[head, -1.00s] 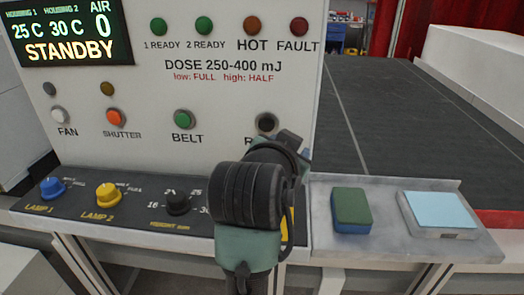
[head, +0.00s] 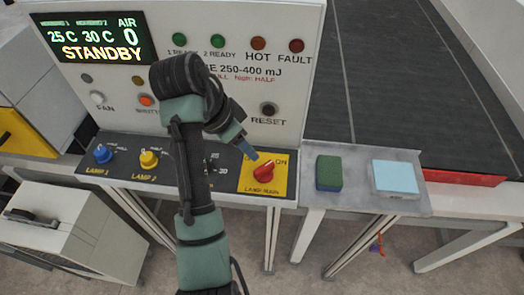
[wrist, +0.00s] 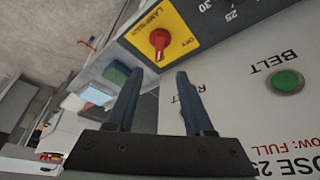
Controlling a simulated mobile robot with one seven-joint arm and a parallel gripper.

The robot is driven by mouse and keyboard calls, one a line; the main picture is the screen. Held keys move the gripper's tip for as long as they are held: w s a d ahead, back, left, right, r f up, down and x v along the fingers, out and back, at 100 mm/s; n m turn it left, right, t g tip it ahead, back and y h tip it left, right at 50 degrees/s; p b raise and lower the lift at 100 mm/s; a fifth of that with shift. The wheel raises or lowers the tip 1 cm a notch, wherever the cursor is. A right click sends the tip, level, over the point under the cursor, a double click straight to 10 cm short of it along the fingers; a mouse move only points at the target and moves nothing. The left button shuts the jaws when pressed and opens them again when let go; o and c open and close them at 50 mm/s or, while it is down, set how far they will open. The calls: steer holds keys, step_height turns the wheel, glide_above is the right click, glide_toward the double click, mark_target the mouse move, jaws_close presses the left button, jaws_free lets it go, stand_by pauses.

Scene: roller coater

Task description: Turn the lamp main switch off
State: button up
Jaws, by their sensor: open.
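The lamp main switch is a red rotary knob (head: 263,173) on a yellow plate (head: 279,185) at the right end of the black control strip. The word ON is printed at its upper right. In the wrist view the red knob (wrist: 159,38) lies beyond the fingertips, with its pointer toward the lower part of the plate. My gripper (head: 248,152) is just above and left of the knob in the head view. In the wrist view my gripper (wrist: 158,76) shows two dark fingers apart with nothing between them. It does not appear to touch the knob.
The blue lamp 1 knob (head: 103,153) and yellow lamp 2 knob (head: 149,159) sit on the same strip. The reset button (head: 268,109) is above the switch. A green sponge (head: 328,172) and a light blue pad (head: 395,176) lie on the shelf to the right.

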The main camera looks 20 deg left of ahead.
mark_target(264, 167)
steer(key=p+x, duration=0.2)
steer(key=x, duration=1.1)
steer(key=shift+s+p, duration=0.1)
steer(key=shift+p, duration=0.3)
jaws_close()
